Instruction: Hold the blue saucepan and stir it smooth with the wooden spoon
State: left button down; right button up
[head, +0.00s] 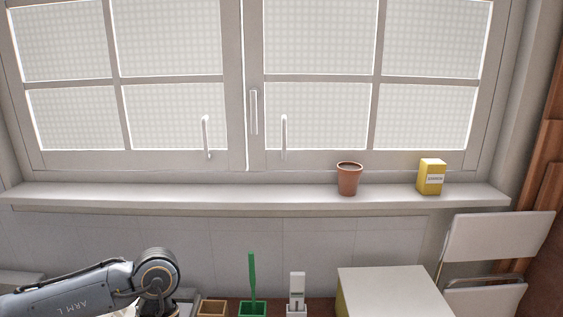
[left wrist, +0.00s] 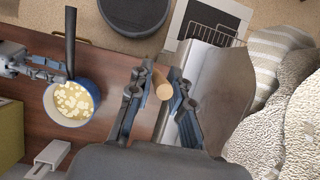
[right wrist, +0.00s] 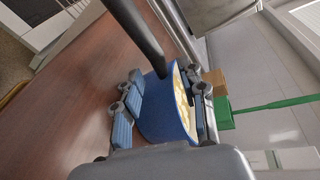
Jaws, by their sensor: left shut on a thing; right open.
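The blue saucepan (left wrist: 91,95) stands on the brown wooden top in the left wrist view, with pale yellow lumpy contents and a dark handle (left wrist: 70,40). It also fills the middle of the right wrist view (right wrist: 155,110). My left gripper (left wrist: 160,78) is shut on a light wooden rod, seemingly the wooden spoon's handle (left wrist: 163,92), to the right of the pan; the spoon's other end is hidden. My right gripper (right wrist: 164,78) is open at the saucepan, its fingers on either side of the near part; contact is unclear. The head view shows neither gripper.
A green brush in its holder (head: 252,307), a small wooden box (head: 212,308) and a white-topped box (head: 390,285) stand below the sill. A terracotta pot (head: 348,180) and a yellow box (head: 431,177) are on the windowsill. A folding chair (head: 497,245) stands right.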

pick_arm(q)
jog(key=shift+s+f, duration=0.1)
jog(key=shift+s, duration=0.15)
pick_arm(e)
jog(key=x, duration=0.2)
jog(key=shift+s+a, duration=0.15)
jog(key=shift+a, duration=0.15)
pick_arm(q)
jog(key=shift+w, duration=0.15)
pick_arm(e)
jog(key=shift+a+f, duration=0.15)
jog(key=shift+a, duration=0.15)
grip_shut()
jog(key=shift+c, duration=0.9)
grip_release()
grip_shut()
